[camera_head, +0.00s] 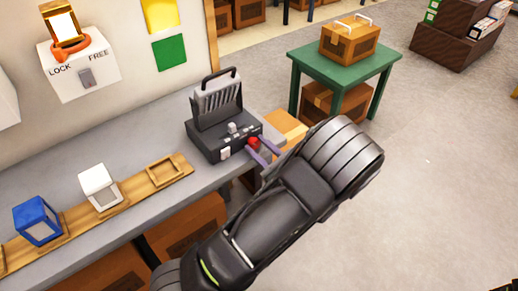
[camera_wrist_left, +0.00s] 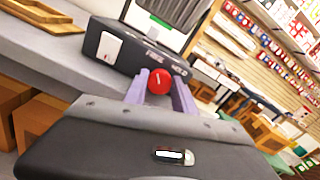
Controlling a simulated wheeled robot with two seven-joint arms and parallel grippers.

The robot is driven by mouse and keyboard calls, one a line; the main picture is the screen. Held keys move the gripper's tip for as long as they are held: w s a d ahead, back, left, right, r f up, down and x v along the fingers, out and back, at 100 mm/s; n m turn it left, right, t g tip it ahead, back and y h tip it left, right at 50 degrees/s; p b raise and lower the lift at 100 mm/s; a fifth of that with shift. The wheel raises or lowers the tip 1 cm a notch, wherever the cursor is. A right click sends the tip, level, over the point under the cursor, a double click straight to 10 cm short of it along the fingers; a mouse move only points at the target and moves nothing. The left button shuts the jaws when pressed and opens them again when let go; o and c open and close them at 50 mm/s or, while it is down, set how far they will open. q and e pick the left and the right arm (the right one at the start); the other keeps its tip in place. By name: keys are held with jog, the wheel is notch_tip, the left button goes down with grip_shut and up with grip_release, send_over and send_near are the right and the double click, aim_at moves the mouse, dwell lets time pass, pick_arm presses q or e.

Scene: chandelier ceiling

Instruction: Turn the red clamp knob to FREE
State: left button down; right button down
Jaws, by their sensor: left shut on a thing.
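The red clamp knob (camera_head: 253,142) sits on the front face of a black device (camera_head: 212,147) at the right end of the grey bench. In the left wrist view the round red knob (camera_wrist_left: 159,82) has a small pale mark, and lettering on the device beside it is too blurred to read surely. My left gripper (camera_head: 262,147) is shut on the knob, with its two purple fingers on either side of it; they also show in the wrist view (camera_wrist_left: 160,88). My right gripper is not in view.
A white wall box (camera_head: 98,78) marked LOCK and FREE has a grey switch and an orange ring. White (camera_head: 98,186) and blue (camera_head: 38,220) blocks stand on the wooden strip along the bench (camera_head: 85,150). A green table (camera_head: 375,68) holds a crate. Floor at right is clear.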

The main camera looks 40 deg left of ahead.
pick_arm(q)
jog(key=shift+n, duration=0.5)
jog(key=c, duration=1.3)
grip_release()
jog(key=shift+d, duration=0.1)
jog(key=v, duration=0.7)
jog(key=shift+d+b, duration=0.35)
jog(key=shift+b, duration=0.1)
jog(key=shift+s+f, duration=0.1)
jog(key=shift+s, duration=0.05)
